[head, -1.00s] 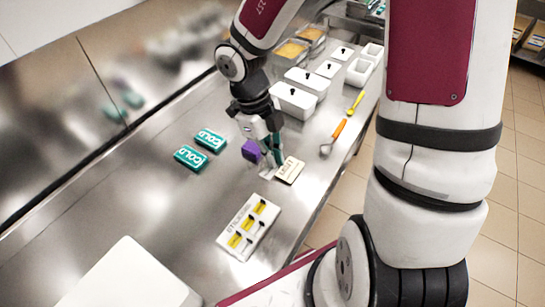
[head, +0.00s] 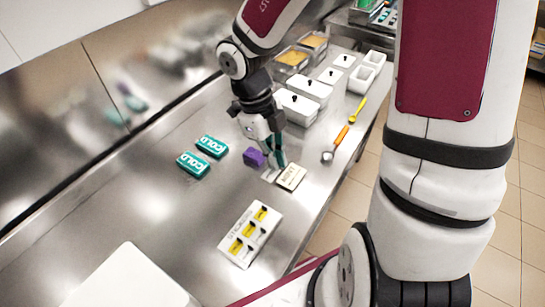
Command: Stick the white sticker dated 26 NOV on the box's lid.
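My gripper (head: 272,162) points down low over the steel counter, beside a small cream card with dark print (head: 291,177) and a purple block (head: 254,158). Its fingers are small and partly overlap the view of the counter, so I cannot tell how far apart they are or whether they hold anything. A pale patch shows just below the fingertips; I cannot tell if it is a sticker. No 26 NOV date is readable. White lidded boxes with black knobs (head: 296,106) stand farther back. A plain white box-like shape (head: 130,280) is cut off at the bottom left.
A white holder with yellow and black pieces (head: 250,233) lies nearer on the counter. Two teal COLD packs (head: 193,165) lie to the left. An orange-handled spoon (head: 336,145) and a yellow utensil (head: 357,110) lie along the right edge. The middle left counter is clear.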

